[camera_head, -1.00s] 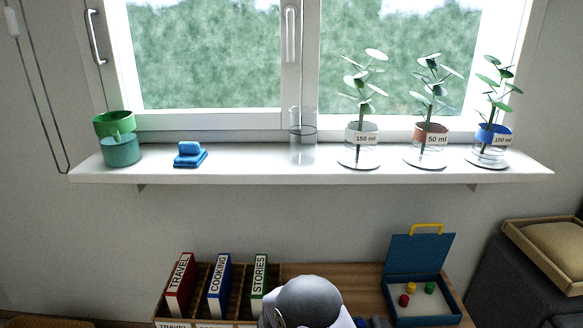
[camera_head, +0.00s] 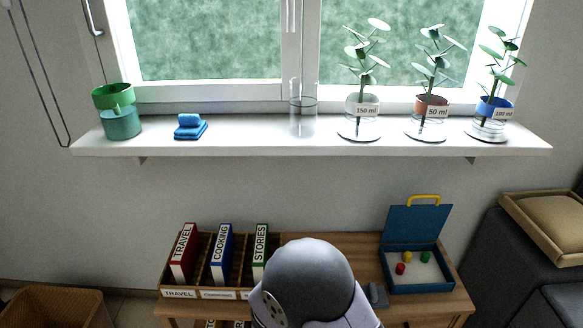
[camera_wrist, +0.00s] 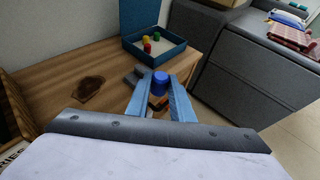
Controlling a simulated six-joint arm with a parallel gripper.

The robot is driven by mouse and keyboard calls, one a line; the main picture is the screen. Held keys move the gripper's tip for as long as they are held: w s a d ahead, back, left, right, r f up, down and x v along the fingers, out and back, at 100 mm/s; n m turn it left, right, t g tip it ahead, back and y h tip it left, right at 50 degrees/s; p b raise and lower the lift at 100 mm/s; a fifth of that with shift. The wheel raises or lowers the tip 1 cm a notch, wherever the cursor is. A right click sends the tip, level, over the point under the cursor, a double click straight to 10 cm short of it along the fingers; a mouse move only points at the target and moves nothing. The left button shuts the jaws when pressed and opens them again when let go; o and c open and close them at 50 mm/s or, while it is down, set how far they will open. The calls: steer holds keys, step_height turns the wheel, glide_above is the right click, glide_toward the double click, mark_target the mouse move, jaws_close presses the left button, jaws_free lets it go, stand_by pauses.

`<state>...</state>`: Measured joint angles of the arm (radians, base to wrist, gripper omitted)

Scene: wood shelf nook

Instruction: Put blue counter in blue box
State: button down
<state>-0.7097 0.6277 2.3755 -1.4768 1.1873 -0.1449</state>
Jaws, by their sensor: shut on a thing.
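The blue counter (camera_wrist: 160,80) is held between the two blue fingers of my gripper (camera_wrist: 161,100) in the wrist view. My gripper is shut on it, above the front of the wooden table. The blue box (camera_head: 416,287) stands open on the right of the table, its lid upright at the back with a yellow handle. It also shows in the wrist view (camera_wrist: 172,54), beyond and apart from the held counter. Red, yellow and green counters (camera_head: 400,269) are inside the box. In the head view my arm hides the gripper and the blue counter.
A small grey object (camera_head: 377,295) lies on the table just left of the box. A divided rack with labelled books (camera_head: 222,255) is on the table's left. A grey sofa (camera_head: 505,260) stands to the right. Plants and a glass are on the window shelf (camera_head: 250,148).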

step_height(320, 180, up, 24)
steer(key=p, duration=2.8)
